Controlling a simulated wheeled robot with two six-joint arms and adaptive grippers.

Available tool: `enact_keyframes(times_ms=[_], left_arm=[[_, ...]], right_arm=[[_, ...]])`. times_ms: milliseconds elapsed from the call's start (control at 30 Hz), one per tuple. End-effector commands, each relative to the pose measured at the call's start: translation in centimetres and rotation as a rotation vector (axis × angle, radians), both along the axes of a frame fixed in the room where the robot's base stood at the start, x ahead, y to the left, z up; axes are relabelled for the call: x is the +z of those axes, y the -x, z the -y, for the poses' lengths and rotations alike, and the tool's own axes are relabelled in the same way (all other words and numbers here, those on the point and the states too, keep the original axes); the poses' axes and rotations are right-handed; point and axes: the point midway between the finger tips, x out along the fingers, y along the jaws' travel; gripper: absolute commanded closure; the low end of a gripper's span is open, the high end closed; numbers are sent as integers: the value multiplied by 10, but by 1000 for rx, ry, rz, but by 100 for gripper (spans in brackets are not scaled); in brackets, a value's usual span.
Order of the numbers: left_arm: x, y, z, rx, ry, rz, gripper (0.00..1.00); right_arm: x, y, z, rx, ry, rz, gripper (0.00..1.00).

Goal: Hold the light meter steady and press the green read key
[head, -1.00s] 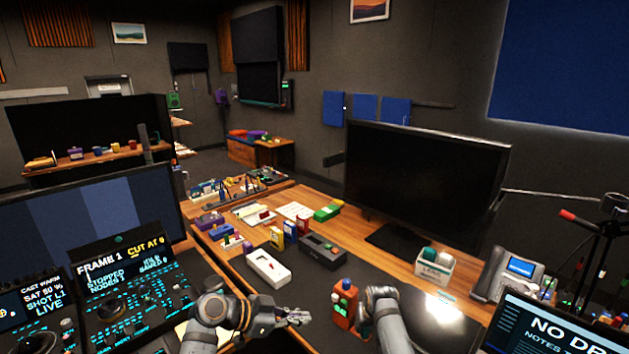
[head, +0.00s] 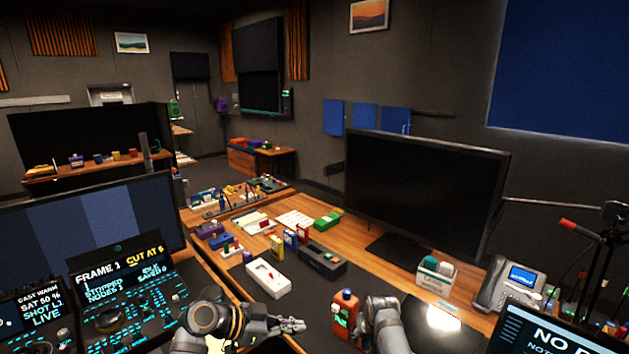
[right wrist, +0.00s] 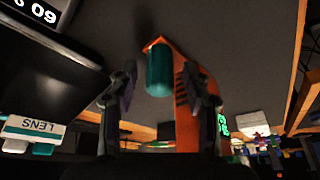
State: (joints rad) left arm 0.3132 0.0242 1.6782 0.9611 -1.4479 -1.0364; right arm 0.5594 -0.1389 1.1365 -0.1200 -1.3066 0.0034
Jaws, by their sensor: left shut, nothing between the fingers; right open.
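The orange handheld device (head: 345,308), which I take as the light meter, stands on the dark desk mat in front of the monitor. Green parts show on its front; I cannot make out the read key. In the right wrist view its orange body (right wrist: 183,75) and a teal rounded part (right wrist: 159,69) show between the fingers. My right gripper (right wrist: 160,98) is open around or just short of it; contact cannot be told. In the head view my right arm hides those fingers. My left gripper (head: 303,326) is shut and empty, left of the device and apart from it.
A white box with a red mark (head: 268,277) and a dark grey box (head: 323,259) lie behind. A lens bin (head: 436,272) and a desk phone (head: 508,284) stand right. The large monitor (head: 425,190) stands at the back. Some mat is clear between the white box and the orange device.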

Motion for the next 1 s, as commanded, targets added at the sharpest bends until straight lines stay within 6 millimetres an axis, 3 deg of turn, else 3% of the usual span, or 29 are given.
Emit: enact_keyframes(times_ms=[233, 500, 700, 1000], left_arm=[[0, 0, 0, 0, 0, 0, 100], [0, 0, 0, 0, 0, 0, 100], [0, 0, 0, 0, 0, 0, 100], [0, 0, 0, 0, 0, 0, 100]], right_arm=[[13, 4, 0, 0, 0, 4, 51], [72, 29, 1, -1, -2, 4, 51], [103, 42, 2, 0, 0, 2, 51], [111, 46, 3, 0, 0, -1, 51]])
